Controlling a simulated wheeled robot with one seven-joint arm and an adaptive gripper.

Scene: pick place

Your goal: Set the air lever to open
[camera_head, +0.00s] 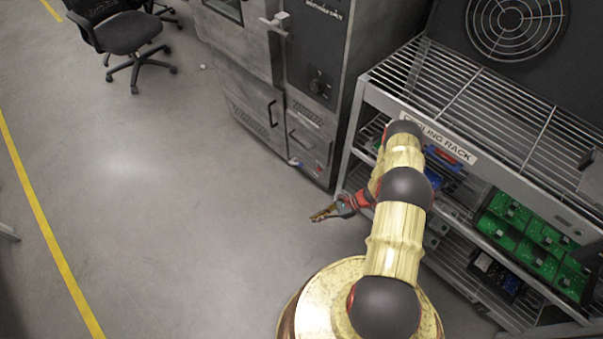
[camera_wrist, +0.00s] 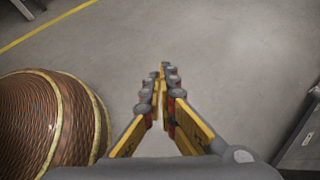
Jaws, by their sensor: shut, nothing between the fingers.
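My gripper (camera_head: 322,215) hangs low over the floor, left of the cooling rack and in front of the grey oven-like machine (camera_head: 318,90). Its fingertips are together with nothing between them, as the wrist view (camera_wrist: 163,70) shows. The wrist view shows no lever.
The cooling rack (camera_head: 440,135) stands at the right, with green bins (camera_head: 525,240) on a lower shelf; my arm hides part of it. An office chair (camera_head: 128,35) stands at the upper left. The floor (camera_head: 150,200) left of my gripper is clear.

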